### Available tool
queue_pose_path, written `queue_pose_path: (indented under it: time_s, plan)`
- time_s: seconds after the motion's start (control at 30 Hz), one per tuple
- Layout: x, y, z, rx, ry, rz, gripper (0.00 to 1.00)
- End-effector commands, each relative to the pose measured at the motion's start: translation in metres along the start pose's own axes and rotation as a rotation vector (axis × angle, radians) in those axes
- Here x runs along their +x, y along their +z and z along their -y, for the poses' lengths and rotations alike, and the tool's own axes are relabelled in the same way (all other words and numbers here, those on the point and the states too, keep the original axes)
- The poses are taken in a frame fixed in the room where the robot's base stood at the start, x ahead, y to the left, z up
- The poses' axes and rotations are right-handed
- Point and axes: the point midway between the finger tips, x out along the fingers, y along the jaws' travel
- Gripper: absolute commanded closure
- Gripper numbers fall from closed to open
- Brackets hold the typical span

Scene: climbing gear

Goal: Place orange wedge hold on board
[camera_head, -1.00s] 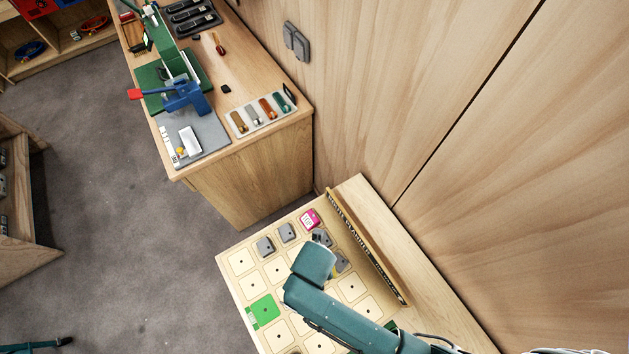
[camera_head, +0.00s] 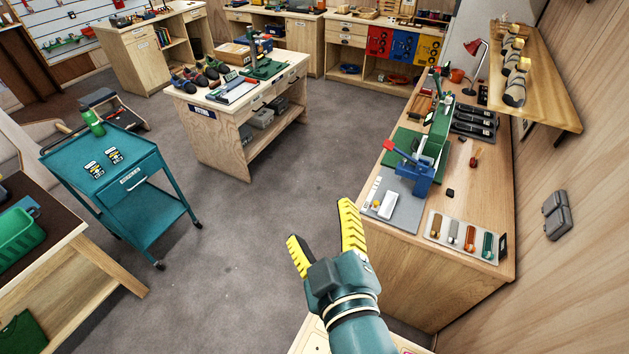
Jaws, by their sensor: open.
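My gripper (camera_head: 321,222) has two yellow ribbed fingers spread wide apart, with nothing between them. It is raised in the lower middle of the head view, pointing away over the grey floor, left of the wooden workbench. The board (camera_head: 309,340) shows only as a pale strip at the bottom edge, mostly hidden by my arm and cut off by the frame. I cannot make out an orange wedge hold in this view.
The workbench (camera_head: 466,265) on the right bears a grey mat, a blue and green press (camera_head: 433,150) and a tray of coloured small parts (camera_head: 462,237). A teal cart (camera_head: 120,180) stands at left, a wooden table (camera_head: 243,130) behind. The floor between is clear.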

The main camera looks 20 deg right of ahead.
Motion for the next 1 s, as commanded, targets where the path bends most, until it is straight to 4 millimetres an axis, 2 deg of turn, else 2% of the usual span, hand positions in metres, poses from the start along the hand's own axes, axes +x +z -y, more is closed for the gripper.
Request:
queue_pose_path:
  time_s: [0.03,0.1,0.2,0.3,0.6,0.87,0.93,1.0]
  plan:
    - [-0.014,-0.048,-0.021,0.15,0.058,-0.136,0.18]
    - [-0.037,-0.097,-0.044,0.348,0.098,-0.302,0.18]
    - [-0.066,-0.139,-0.064,0.54,0.105,-0.468,0.18]
    - [-0.079,-0.154,-0.071,0.623,0.098,-0.537,0.18]
    - [-0.08,-0.155,-0.072,0.632,0.097,-0.54,0.18]
    - [-0.093,-0.217,-0.12,0.645,0.094,-0.539,0.18]
    - [-0.095,-0.225,-0.126,0.648,0.094,-0.539,0.18]
    - [-0.094,-0.223,-0.125,0.65,0.094,-0.539,0.18]
